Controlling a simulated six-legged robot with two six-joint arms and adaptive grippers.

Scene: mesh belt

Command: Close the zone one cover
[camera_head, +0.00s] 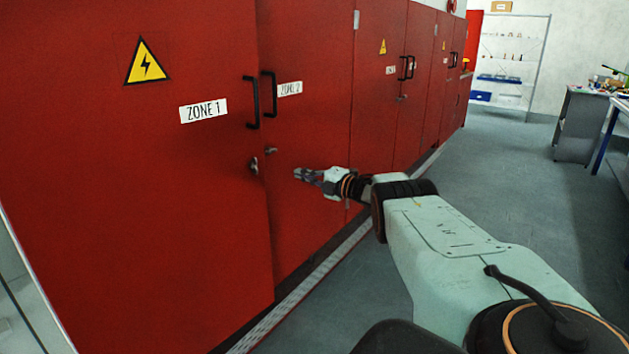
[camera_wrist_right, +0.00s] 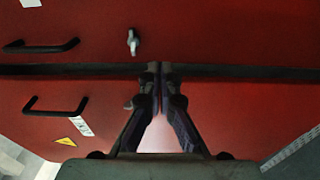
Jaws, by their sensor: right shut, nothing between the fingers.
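The zone one cover (camera_head: 180,210) is a large red door with a ZONE 1 label (camera_head: 203,111), a warning triangle, a black handle (camera_head: 251,102) and a small metal latch (camera_head: 254,165). It also fills the lower part of the right wrist view (camera_wrist_right: 50,118). A dark strip runs along its seam with the zone two door; I cannot tell how far it stands open. My right gripper (camera_head: 300,175) is shut and empty, below the latches and in front of the zone two door in the head view. In the wrist view its fingertips (camera_wrist_right: 160,70) overlap the seam. My left gripper is out of view.
The zone two door (camera_head: 310,150) has its own handle (camera_head: 269,94) and latch (camera_head: 271,150). More red cabinets (camera_head: 420,80) continue to the back. A shelf (camera_head: 508,60) and a table (camera_head: 580,125) stand back right. Grey floor (camera_head: 510,180) between is clear.

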